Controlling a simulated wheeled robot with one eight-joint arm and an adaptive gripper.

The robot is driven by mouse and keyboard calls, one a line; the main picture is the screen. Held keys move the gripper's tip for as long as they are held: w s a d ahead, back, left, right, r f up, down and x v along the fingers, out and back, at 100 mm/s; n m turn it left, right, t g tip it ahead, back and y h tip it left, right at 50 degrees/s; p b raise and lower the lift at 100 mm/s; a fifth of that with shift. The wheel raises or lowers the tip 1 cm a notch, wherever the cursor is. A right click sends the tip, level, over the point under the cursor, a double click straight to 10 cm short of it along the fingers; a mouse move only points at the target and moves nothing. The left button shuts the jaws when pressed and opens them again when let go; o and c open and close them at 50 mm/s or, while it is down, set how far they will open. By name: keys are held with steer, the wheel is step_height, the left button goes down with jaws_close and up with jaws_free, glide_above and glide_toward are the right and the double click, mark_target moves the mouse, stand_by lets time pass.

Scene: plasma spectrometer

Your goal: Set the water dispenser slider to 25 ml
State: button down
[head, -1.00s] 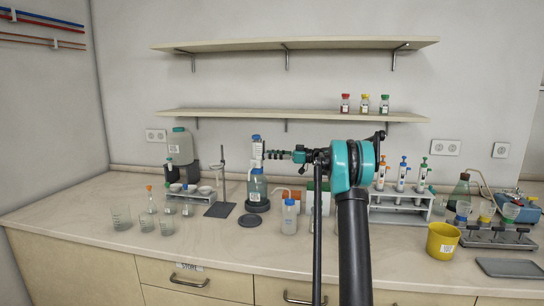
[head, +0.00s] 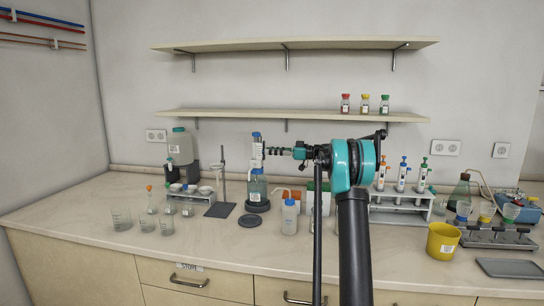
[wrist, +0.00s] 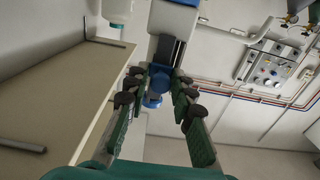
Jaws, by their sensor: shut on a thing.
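The water dispenser is a bottle (head: 257,188) with clear liquid on a dark round base, standing upright on the bench in the head view. Its tall white pump head with a blue top (head: 256,138) rises above it. My gripper (head: 265,151) reaches in from the right at pump-head height. In the wrist view the fingers (wrist: 157,92) lie on both sides of the dispenser's dark-and-white upper part and its blue slider piece (wrist: 152,101). They are shut on the slider. The scale marks are too small to read, so the set volume cannot be told.
A black disc (head: 249,220) lies in front. The lower shelf (head: 220,116) runs above the dispenser. A pipette rack (head: 400,203) stands right.

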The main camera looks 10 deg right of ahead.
step_height(320, 180, up, 2)
steer(key=shift+r, duration=0.2)
steer(key=c, duration=1.4)
jaws_free()
steer(key=shift+c, duration=0.2)
steer(key=shift+d, duration=0.1)
steer(key=v, duration=1.2)
